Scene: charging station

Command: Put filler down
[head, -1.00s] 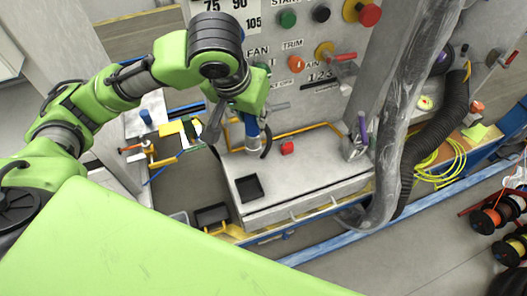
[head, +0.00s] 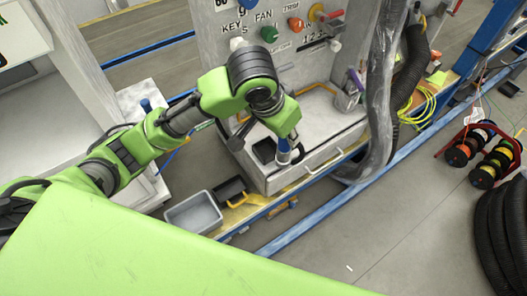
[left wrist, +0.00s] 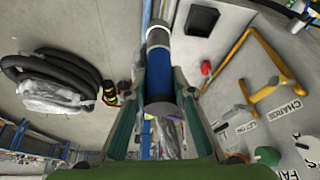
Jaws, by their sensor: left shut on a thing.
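The filler, a blue cylinder with a grey-white end (left wrist: 158,62), is between the two fingers of my left gripper (left wrist: 158,100) in the left wrist view. The filler is beside a black square recess (head: 264,151), which also shows in the left wrist view (left wrist: 201,20). I cannot tell whether the filler touches the shelf. My right gripper is not in view.
The control panel with knobs (head: 269,34) rises behind the shelf. A hose wrapped in plastic (head: 380,100) hangs to the right. A grey bin (head: 194,213) stands at the lower left. A red button (left wrist: 206,68) and yellow handle (left wrist: 262,88) lie near the gripper.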

